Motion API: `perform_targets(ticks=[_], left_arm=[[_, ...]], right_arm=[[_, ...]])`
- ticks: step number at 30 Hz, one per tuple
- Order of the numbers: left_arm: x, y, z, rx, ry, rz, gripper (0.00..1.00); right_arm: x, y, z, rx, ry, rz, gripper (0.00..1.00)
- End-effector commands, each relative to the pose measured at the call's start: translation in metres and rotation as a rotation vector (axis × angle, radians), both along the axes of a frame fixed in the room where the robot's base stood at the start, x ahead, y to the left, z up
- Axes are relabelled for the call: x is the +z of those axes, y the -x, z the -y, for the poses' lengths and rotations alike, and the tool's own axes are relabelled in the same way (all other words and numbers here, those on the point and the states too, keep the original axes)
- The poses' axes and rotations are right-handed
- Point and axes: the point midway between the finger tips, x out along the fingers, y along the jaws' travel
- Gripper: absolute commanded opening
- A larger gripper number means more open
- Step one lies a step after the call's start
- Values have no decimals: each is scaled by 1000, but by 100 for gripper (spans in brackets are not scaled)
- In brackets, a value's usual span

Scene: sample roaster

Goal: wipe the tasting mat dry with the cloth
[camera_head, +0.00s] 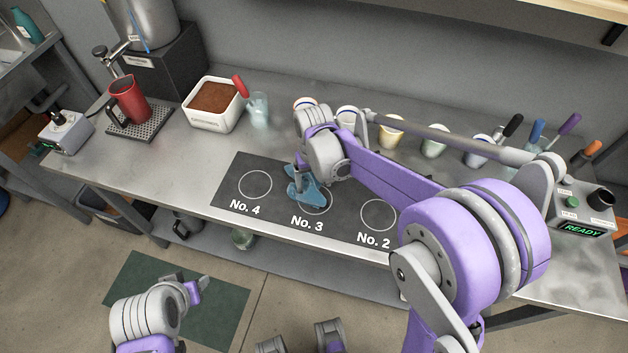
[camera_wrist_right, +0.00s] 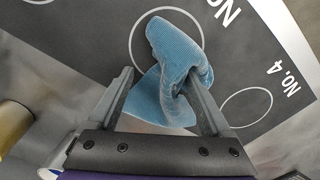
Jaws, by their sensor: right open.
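The dark tasting mat (camera_head: 341,210) lies on the steel bench, with white rings and the labels No. 4, No. 3 and No. 2. The crumpled blue cloth (camera_head: 308,190) rests at the No. 3 ring and covers part of it. In the right wrist view the cloth (camera_wrist_right: 172,90) sits between the parted fingers of my right gripper (camera_wrist_right: 160,84). This gripper is open at the cloth; whether a finger touches it I cannot tell. My arm hides the mat's right end. My left gripper (camera_head: 196,290) is low at the left, away from the bench; its jaws are unclear.
Several cups, such as a yellowish one (camera_head: 391,131), line the back behind my right arm. A white bin of brown grounds (camera_head: 212,104), a glass with a red-handled tool (camera_head: 259,110) and a red pitcher (camera_head: 127,99) stand left. A READY box (camera_head: 583,212) is at the right.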

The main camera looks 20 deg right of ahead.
Motion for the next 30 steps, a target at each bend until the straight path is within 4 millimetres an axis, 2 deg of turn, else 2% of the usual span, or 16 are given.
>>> perform_targets(ticks=[2,24,30], left_arm=[[0,0,0,0,0,0,50],[0,0,0,0,0,0,50],[0,0,0,0,0,0,50]], right_arm=[[0,0,0,0,0,0,73],[0,0,0,0,0,0,0],[0,0,0,0,0,0,0]])
